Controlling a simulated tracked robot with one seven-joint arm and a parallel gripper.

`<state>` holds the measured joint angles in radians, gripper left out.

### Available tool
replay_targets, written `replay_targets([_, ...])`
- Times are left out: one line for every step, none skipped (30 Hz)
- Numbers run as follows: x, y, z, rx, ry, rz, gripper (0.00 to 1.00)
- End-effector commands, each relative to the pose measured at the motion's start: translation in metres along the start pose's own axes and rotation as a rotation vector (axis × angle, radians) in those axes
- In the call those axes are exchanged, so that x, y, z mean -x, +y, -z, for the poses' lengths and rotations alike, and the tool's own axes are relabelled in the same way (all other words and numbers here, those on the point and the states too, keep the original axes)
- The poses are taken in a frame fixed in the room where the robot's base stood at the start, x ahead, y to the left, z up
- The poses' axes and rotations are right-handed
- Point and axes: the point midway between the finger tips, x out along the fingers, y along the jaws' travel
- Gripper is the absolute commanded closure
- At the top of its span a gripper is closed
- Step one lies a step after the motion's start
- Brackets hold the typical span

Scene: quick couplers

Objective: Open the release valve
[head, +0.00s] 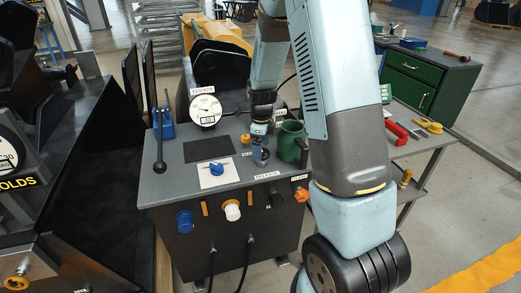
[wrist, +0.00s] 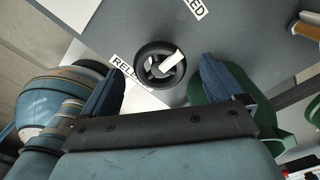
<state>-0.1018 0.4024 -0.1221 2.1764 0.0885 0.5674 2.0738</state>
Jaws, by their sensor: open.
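The release valve is a black handwheel (wrist: 160,64) with a pale lever or mark across it, next to a label reading RELE… in the wrist view. My gripper (wrist: 162,74) is open, with one blue finger on each side of the wheel in that picture. The fingers look apart from the wheel; their height above it is hard to tell. In the head view my gripper (head: 260,150) is over the grey bench top (head: 180,155), just behind the RELEASE label (head: 267,175). The wheel is largely hidden there.
A green mug (head: 291,141) stands close to the right of my gripper. A gauge (head: 205,110) is behind left, a blue knob (head: 216,169) on a white plate is front left, and a black lever (head: 160,150) is at far left. A side table holds a red tool (head: 396,133).

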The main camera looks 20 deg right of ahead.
Motion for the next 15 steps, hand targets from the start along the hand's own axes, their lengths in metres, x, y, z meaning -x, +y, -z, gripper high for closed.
replay_targets([-0.0054,-0.0001,0.0007,-0.001,0.001,-0.001,0.06])
replay_targets([-0.0074,-0.0001,0.0008,-0.001,0.001,-0.001,0.06])
replay_targets([-0.0096,0.0,0.0009,-0.002,0.001,-0.001,0.06])
replay_targets([-0.0108,0.0,0.0009,-0.002,0.001,-0.001,0.06])
replay_targets([-0.0118,0.0,0.0009,-0.001,0.0,-0.001,0.06])
replay_targets([-0.0128,0.0,0.0008,-0.001,0.0,-0.001,0.06])
replay_targets([-0.0133,0.0,0.0007,-0.001,0.0,0.0,0.06])
replay_targets([-0.0136,0.0,0.0007,-0.001,0.0,0.0,0.06])
replay_targets([-0.0138,-0.0001,0.0007,-0.001,0.0,0.0,0.06])
replay_targets([-0.0138,-0.0001,0.0007,-0.001,0.0,0.0,0.06])
replay_targets([-0.0138,-0.0001,0.0007,-0.001,0.0,0.0,0.06])
replay_targets([-0.0137,-0.0001,0.0007,-0.001,0.0,0.0,0.06])
replay_targets([-0.0137,-0.0001,0.0007,-0.001,0.0,0.0,0.06])
replay_targets([-0.0137,-0.0001,0.0007,-0.001,0.0,0.0,0.06])
replay_targets([-0.0136,-0.0002,0.0007,-0.001,0.0,0.0,0.07])
